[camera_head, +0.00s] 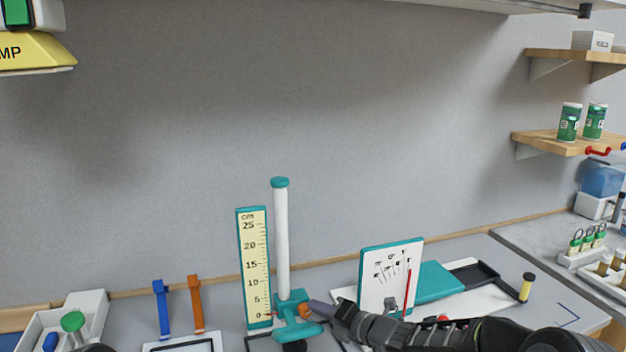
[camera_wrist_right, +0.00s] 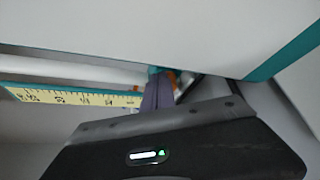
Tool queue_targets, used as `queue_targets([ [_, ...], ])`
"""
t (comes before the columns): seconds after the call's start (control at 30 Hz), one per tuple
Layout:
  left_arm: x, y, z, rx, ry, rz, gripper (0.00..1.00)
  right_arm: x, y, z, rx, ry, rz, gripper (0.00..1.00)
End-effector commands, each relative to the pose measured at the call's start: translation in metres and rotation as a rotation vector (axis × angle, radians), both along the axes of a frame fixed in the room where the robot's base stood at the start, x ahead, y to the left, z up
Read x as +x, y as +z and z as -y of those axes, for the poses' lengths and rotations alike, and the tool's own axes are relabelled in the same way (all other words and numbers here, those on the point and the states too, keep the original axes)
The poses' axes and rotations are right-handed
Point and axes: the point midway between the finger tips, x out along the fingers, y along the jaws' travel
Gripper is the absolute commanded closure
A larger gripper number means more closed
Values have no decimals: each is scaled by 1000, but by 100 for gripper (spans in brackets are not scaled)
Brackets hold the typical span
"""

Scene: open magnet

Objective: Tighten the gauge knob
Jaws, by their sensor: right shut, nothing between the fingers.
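The gauge is a white upright post (camera_head: 282,240) with a teal cap, on a teal carriage and foot (camera_head: 290,309), beside a yellow ruler scale (camera_head: 257,262) marked in cm. A small orange knob (camera_head: 304,311) sits on the right side of the carriage, low on the post. My right gripper (camera_head: 318,307) reaches in from the right. Its fingers are shut with nothing between them, and their tips are at or very near the knob; contact cannot be told. In the right wrist view the shut fingers (camera_wrist_right: 158,94) partly hide the orange knob (camera_wrist_right: 173,76). My left gripper is not clearly in view.
A white board with teal edges (camera_head: 378,267) stands just behind my right gripper, close above it. Blue (camera_head: 162,309) and orange (camera_head: 196,303) upright pieces stand left of the gauge. A white tray (camera_head: 90,303) is at far left. Shelves with green-labelled jars (camera_head: 569,123) are at right.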

Motion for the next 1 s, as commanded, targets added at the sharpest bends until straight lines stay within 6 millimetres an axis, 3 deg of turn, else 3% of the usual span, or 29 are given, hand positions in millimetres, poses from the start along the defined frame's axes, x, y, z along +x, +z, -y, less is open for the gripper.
queue_targets([
  [1.0, 0, -6, 1, 0, -1, -1, 100, -1, -5, -2, -1, 0, -1, 100],
])
